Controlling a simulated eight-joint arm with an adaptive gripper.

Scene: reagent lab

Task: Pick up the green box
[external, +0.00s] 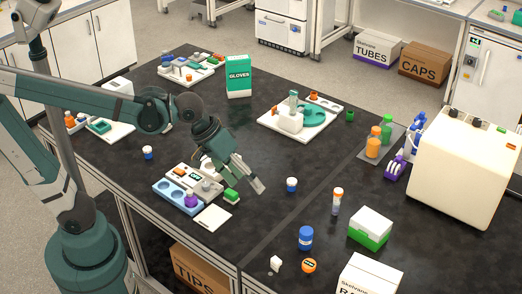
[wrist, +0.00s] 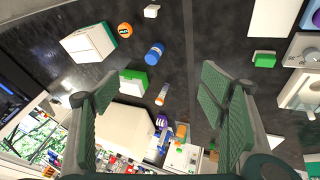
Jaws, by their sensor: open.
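Several green items show in the external view. A green and white box labelled GLOVES (external: 239,80) stands upright at the back of the black bench. A low box with a white top and green base (external: 369,232) sits at the front right; it also shows in the wrist view (wrist: 133,77), left of centre between my fingers. A small green block (external: 231,197) lies just below my gripper in the external view, and at the upper right of the wrist view (wrist: 265,59). My gripper (external: 256,184) is open and empty above the bench; both fingers (wrist: 158,92) show wide apart.
A blue jar (external: 306,238), an orange-capped tube (external: 337,202) and a white box (external: 368,278) stand near the low box. A large cream machine (external: 465,165) fills the right side. A light blue tray (external: 177,197) lies left of my gripper.

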